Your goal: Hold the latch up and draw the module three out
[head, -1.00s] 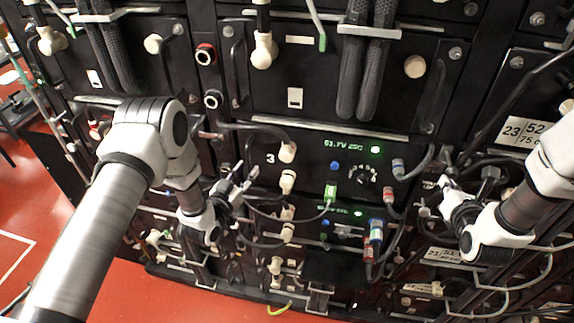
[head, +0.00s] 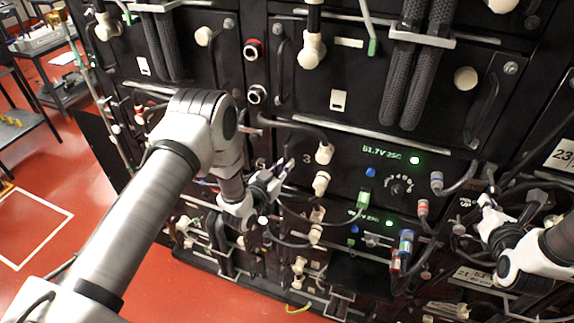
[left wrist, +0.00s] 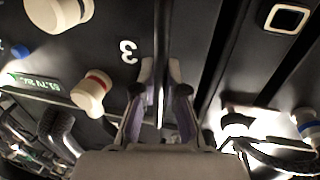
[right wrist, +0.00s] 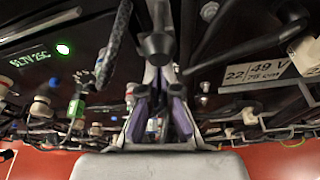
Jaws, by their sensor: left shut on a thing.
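Module three (head: 340,160) is a black panel marked 3, with a green display, a lamp and a dial. The 3 also shows inverted in the left wrist view (left wrist: 128,50). My left gripper (head: 286,168) is at the module's left edge, shut on a thin upright piece, apparently its left handle (left wrist: 161,75), mostly hidden between the fingers. My right gripper (head: 484,202) is just right of the module. In the right wrist view (right wrist: 160,85) a gap shows between its fingers, with a black knob-ended bar (right wrist: 157,42) in front. I cannot tell whether this is the latch or whether they touch.
Cables with red-, blue- and green-banded plugs (head: 407,242) hang on the front near the module's right half. White-capped cable plugs (head: 324,153) stand out at its left. Other modules (head: 350,85) lie above and below. Open red floor (head: 90,190) is at the left.

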